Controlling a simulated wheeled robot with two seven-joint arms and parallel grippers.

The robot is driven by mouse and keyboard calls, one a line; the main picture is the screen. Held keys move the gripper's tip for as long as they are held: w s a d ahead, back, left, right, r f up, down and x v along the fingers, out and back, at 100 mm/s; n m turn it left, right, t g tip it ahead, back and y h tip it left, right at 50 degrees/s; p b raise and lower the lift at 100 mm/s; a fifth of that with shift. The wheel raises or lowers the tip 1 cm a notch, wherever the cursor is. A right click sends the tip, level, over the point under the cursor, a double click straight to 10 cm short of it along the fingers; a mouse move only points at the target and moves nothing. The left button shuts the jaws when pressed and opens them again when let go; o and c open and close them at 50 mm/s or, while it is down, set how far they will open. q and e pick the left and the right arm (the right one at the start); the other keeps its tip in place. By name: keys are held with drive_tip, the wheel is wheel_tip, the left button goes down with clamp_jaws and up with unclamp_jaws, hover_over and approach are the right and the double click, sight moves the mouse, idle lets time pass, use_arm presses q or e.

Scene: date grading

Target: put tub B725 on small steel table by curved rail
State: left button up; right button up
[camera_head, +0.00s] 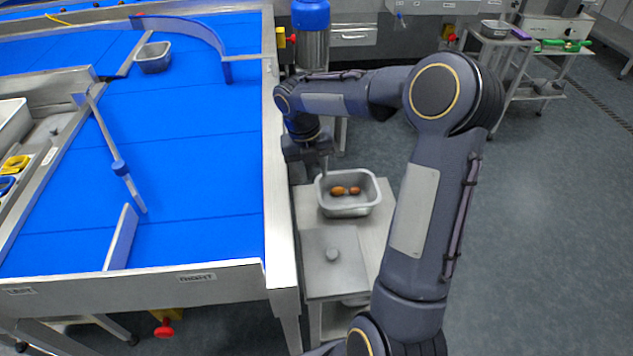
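A grey steel tub (349,208) with a few brown dates in it stands on the small steel table (370,250) beside the conveyor. Another grey tub (153,59) sits on the blue belt at the far left, next to the curved rail (195,27). I can read no tub number on either. My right gripper (322,172) points down at the back left rim of the tub with dates. Its fingertips are small and partly hidden, so I cannot tell if they grip the rim. My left gripper is out of view.
A flat steel lid-like plate with a knob (332,258) covers the front of the small table. The blue belt (190,150) has a steel frame and slanted guide bars. A cart (515,60) stands at the back right. The floor at the right is clear.

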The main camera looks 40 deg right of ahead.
drive_tip(key=s+a+r+m+t, duration=0.1)
drive_tip(key=s+a+r+m, duration=0.3)
drive_tip(key=s+r+m, duration=0.3)
drive_tip(key=s+a+m+t+y, duration=0.2)
drive_tip(key=s+a+m, duration=0.3)
drive_tip(key=m, duration=0.7)
drive_tip(key=s+a+m+t+y, duration=0.3)
drive_tip(key=s+a+m, duration=0.2)
drive_tip(key=s+m, duration=0.5)
drive_tip(key=m, duration=0.3)
drive_tip(key=shift+s, duration=0.2)
